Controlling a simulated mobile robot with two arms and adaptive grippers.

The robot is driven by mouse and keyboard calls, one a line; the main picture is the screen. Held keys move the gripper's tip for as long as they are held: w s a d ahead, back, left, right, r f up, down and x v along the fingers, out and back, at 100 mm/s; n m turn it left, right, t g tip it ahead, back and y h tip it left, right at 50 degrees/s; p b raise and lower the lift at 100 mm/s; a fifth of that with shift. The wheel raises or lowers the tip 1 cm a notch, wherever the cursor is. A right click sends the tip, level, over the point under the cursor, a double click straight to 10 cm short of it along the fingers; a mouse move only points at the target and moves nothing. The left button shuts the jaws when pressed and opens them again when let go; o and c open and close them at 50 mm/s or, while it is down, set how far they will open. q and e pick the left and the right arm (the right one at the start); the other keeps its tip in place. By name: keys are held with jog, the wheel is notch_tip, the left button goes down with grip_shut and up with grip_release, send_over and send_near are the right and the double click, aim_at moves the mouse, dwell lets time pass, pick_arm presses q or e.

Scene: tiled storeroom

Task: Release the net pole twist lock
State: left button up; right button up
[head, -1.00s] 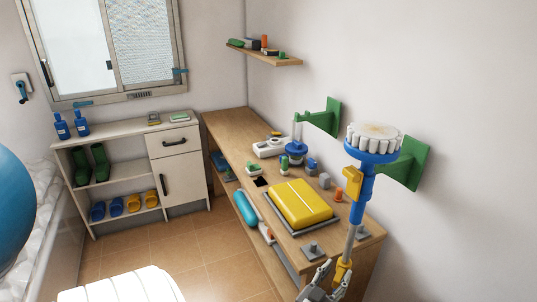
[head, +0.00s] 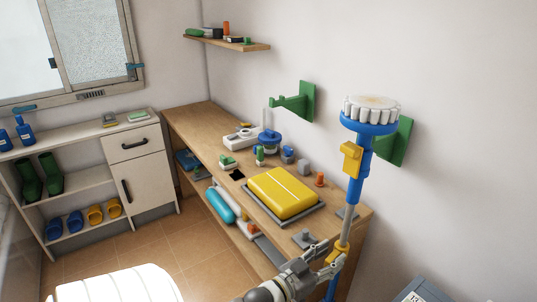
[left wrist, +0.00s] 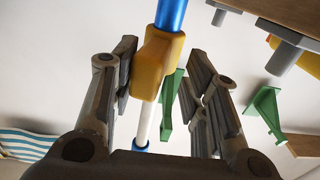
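The net pole stands upright at the right of the head view. It has a blue upper sleeve (head: 357,188), a thin grey tube (head: 347,222) and a white ribbed head (head: 371,108). A yellow clip (head: 350,160) sits on the upper sleeve. A lower yellow collar (head: 337,257), apparently the twist lock, joins the grey tube to a blue lower tube. My left gripper (head: 325,262) is at this collar. In the left wrist view its spread fingers (left wrist: 160,75) stand on either side of the yellow collar (left wrist: 157,62), with gaps visible. My right gripper is out of view.
Green wall brackets (head: 398,142) are behind the pole. The wooden bench (head: 200,135) holds a yellow case (head: 283,192) and small parts close to my left arm. A grey box (head: 420,292) is at the lower right. Tiled floor (head: 135,255) lies open at left.

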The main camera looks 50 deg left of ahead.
pick_arm(q)
jog(key=s+a, duration=0.1)
jog(key=s, duration=1)
jog(key=s+f+g, duration=0.3)
jog(key=f, duration=1.1)
jog(key=s+f+g+y, duration=0.1)
jog(key=s+f+g, duration=0.3)
jog(key=f, duration=1)
jog(key=shift+s+a+f+y, duration=0.15)
jog(key=shift+s+a+y, duration=0.05)
jog(key=shift+s+y, duration=0.1)
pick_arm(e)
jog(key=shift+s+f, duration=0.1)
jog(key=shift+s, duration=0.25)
pick_arm(q)
jog(key=shift+c, duration=0.5)
